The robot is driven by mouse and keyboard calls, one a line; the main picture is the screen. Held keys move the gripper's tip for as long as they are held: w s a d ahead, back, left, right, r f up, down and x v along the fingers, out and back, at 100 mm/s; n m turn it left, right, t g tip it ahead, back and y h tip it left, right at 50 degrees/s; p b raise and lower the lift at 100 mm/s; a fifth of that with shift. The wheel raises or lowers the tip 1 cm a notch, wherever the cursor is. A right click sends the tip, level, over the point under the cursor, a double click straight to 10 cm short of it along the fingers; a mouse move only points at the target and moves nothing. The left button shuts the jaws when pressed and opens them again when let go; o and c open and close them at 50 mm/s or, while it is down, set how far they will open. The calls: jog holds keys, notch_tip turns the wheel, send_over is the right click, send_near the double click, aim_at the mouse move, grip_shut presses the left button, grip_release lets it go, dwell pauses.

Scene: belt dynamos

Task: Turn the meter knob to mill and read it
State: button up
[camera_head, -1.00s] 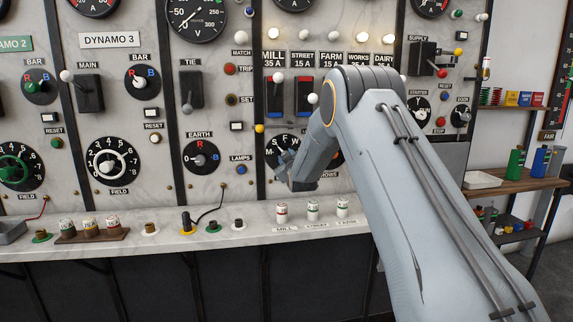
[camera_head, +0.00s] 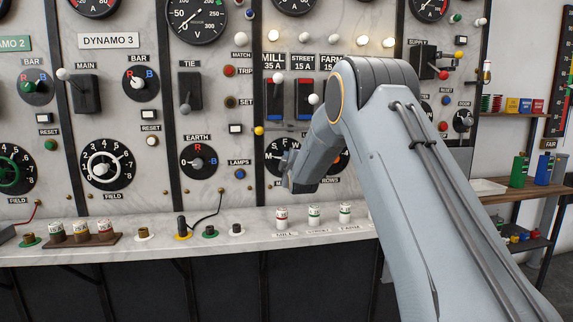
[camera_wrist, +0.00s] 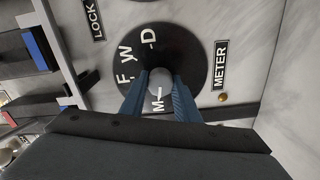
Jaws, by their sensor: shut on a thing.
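The meter knob is a round black dial (camera_wrist: 187,62) with white letters around a pale grey hub (camera_wrist: 160,82). In the wrist view F, W and D show on its far side, and M shows between my fingers on the near side. The METER label (camera_wrist: 221,65) is to its right. My gripper (camera_wrist: 160,78) is shut on the knob's hub, a blue finger on each side. In the head view, the dial (camera_head: 272,153) is partly hidden behind my wrist. An ammeter (camera_head: 295,4) above this panel is cut off by the top edge.
Below is a pale ledge (camera_head: 255,239) with fuses (camera_head: 282,217). A wooden shelf with bottles (camera_head: 519,170) is at the right.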

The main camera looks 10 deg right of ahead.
dwell(0.4)
jog(key=o, duration=1.1)
jog(key=shift+c, duration=0.2)
jog(key=s+b, duration=0.1)
jog(key=s, duration=0.6)
jog(key=shift+s, duration=0.4)
